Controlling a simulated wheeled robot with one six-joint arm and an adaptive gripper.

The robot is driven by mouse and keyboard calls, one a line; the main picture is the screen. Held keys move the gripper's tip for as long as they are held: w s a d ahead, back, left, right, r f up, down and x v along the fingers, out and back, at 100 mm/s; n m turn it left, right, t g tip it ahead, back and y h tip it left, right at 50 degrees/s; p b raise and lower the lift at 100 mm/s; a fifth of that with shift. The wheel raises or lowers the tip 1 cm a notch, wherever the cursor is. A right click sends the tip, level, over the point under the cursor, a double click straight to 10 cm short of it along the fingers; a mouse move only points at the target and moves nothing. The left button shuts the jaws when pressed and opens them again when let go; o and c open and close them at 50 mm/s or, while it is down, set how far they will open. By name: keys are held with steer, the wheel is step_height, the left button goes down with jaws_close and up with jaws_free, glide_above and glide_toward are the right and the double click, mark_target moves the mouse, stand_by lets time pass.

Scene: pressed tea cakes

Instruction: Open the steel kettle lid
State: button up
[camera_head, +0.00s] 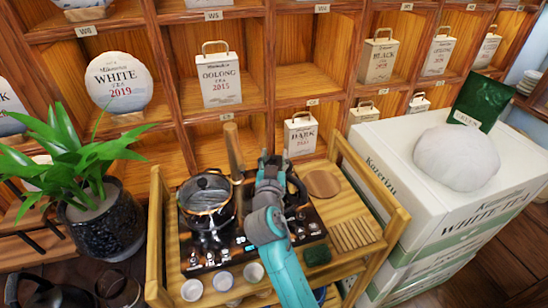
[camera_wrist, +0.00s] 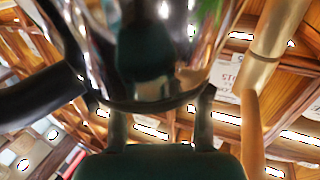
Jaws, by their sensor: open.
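The steel kettle (camera_head: 297,192) stands on the right side of the dark stove, mostly hidden behind my arm in the head view; its dark handle shows beside the arm. The lid is not clearly visible. In the head view my fingertips are hidden by the arm.
A pot with a glass lid (camera_head: 207,193) stands left of my arm, with a wooden handle (camera_head: 233,150) rising near it. White cups (camera_head: 223,280) line the front of the wooden cart (camera_head: 350,205). A plant (camera_head: 85,185) is left; white tea boxes (camera_head: 430,180) are right.

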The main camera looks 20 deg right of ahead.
jaws_close()
